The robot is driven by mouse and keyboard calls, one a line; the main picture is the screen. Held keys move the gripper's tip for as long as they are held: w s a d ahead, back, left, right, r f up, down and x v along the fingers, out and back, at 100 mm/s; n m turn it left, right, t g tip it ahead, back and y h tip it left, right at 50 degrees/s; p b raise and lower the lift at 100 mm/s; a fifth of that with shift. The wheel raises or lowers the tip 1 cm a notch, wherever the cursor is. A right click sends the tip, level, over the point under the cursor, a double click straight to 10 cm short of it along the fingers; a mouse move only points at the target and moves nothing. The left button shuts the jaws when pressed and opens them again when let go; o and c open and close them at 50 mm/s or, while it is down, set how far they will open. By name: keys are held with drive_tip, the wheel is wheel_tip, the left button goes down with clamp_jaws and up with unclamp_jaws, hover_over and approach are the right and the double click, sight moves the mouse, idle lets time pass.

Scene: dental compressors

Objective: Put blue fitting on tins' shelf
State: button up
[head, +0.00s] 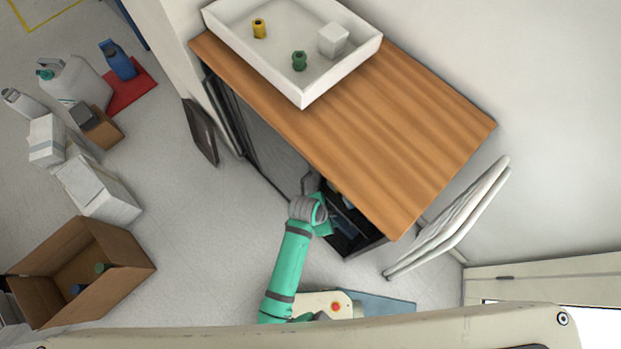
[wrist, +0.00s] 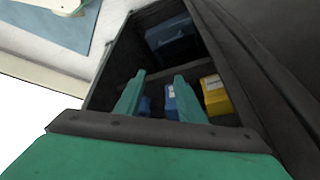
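My gripper (wrist: 160,75) reaches into the dark open-front cabinet (wrist: 225,60) under the wooden top. Its two teal fingers stand apart with nothing clearly held between them. Behind and between the fingers, small blue items (wrist: 171,100) sit in one compartment; a yellow labelled one (wrist: 216,95) stands to their right. I cannot tell whether any of the blue items is the fitting or a tin. Another compartment, higher in the wrist view, holds a dark blue container (wrist: 172,48). In the head view my arm hides much of the opening, and the gripper is partly covered.
A white tray (head: 300,95) on the wooden top (head: 400,130) holds a yellow fitting (head: 259,28), a green fitting (head: 299,61) and a white cube (head: 333,40). A folding chair (head: 450,220) leans at the right. A cardboard box (head: 110,245) and containers stand on the left floor.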

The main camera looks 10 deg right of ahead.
drive_tip(key=s+a+r+n+t+y, duration=0.1)
drive_tip(key=s+a+r+n+t, duration=0.25)
drive_tip(key=a, duration=0.25)
drive_tip(key=s+a+r+n+t+y, duration=0.1)
drive_tip(key=s+a+r+n+t, duration=0.15)
drive_tip(key=a+n, duration=0.2)
drive_tip(key=s+d+r+n+t+y, duration=0.1)
drive_tip(key=s+r+n+t, duration=0.3)
drive_tip(key=r, duration=0.8)
drive_tip(key=s+d+r+n+t+y, duration=0.1)
drive_tip(key=s+r+n+t, duration=0.3)
drive_tip(key=r, duration=0.7)
drive_tip(key=shift+s+d+r, duration=0.4)
drive_tip(key=shift+s, duration=0.2)
drive_tip(key=shift+c, duration=0.6)
